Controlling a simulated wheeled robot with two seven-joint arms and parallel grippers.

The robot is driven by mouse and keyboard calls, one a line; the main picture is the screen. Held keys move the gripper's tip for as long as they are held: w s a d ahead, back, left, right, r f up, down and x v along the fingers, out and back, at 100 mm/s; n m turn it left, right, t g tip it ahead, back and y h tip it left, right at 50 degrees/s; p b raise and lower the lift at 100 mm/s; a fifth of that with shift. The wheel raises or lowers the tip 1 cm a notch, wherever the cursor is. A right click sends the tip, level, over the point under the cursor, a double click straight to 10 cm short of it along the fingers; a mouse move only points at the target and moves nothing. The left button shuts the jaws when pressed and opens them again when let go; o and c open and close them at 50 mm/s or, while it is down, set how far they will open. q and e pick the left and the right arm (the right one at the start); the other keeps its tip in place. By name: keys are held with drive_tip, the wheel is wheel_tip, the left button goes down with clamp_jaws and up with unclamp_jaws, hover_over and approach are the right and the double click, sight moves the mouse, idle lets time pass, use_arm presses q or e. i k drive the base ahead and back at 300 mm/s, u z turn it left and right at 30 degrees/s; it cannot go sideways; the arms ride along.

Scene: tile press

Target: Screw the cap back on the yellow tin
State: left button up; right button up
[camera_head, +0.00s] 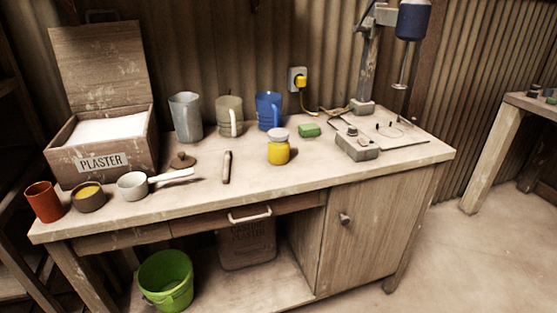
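A small yellow tin (278,154) stands upright on the workbench, right of the middle. A pale grey-white cap (279,134) sits on its top; I cannot tell whether it is screwed tight or only resting there. Neither of my grippers is in view.
Behind the tin stand a blue jug (269,111), a beige jug (229,115) and a grey jug (186,118). The bench front before the tin is clear.

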sight(277, 152)
drive_tip(key=z, duration=0.05)
drive_tip(key=k, duration=0.1)
drive_tip(key=z, duration=1.25)
drive_tip(key=i, duration=1.05)
drive_tip(key=u, duration=1.6)
